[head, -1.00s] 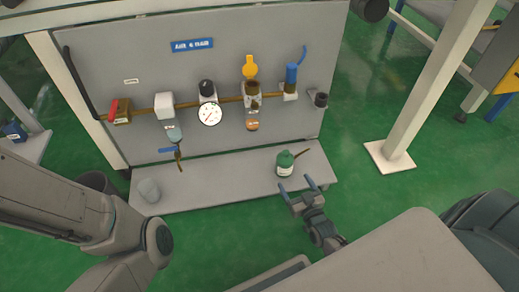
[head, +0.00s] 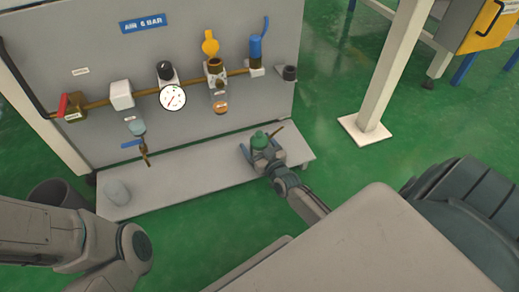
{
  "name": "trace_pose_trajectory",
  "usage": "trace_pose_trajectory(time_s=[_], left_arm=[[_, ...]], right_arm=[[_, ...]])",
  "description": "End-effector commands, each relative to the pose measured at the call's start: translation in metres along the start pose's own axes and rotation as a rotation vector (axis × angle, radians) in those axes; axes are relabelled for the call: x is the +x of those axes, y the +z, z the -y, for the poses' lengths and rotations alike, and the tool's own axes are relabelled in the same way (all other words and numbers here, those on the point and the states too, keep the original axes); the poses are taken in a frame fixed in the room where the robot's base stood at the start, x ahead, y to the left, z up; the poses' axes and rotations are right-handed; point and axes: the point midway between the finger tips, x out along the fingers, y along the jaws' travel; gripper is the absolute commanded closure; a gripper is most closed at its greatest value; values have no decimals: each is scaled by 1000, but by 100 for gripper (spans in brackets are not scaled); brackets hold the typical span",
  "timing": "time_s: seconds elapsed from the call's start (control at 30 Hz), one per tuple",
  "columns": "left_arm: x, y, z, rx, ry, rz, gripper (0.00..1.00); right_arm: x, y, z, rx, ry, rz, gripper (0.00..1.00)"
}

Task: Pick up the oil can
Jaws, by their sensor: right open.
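The oil can (head: 260,140) is small and green with a thin brown spout pointing up to the right. It stands upright on the right part of the grey shelf (head: 190,172). My right gripper (head: 261,151) is open at the can, with its fingers on either side of the can's lower body. The gripper hides most of the can's lower part, and I cannot tell if the fingers touch it. My left arm shows at the lower left, but its gripper is out of view.
A grey panel with a brass pipe, a pressure gauge (head: 172,97) and valves rises behind the shelf. A pale cup-like object (head: 117,192) stands at the shelf's left end. A dark bin (head: 57,194) is on the floor at left. A white post (head: 385,75) stands at right.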

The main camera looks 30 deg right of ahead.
Motion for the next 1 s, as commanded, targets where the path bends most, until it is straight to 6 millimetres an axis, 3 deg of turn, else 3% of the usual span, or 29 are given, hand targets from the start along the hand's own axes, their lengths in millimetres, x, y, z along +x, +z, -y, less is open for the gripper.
trace_pose_trajectory(time_s=[0.27,0.57,1.0], left_arm=[[-1,0,0,-1,0,0,100],[-1,0,0,-1,0,1,100],[7,4,-2,0,0,1,100]], right_arm=[[3,0,0,-1,0,2,17],[3,0,0,-1,0,2,75],[3,-10,0,-1,0,0,75]])
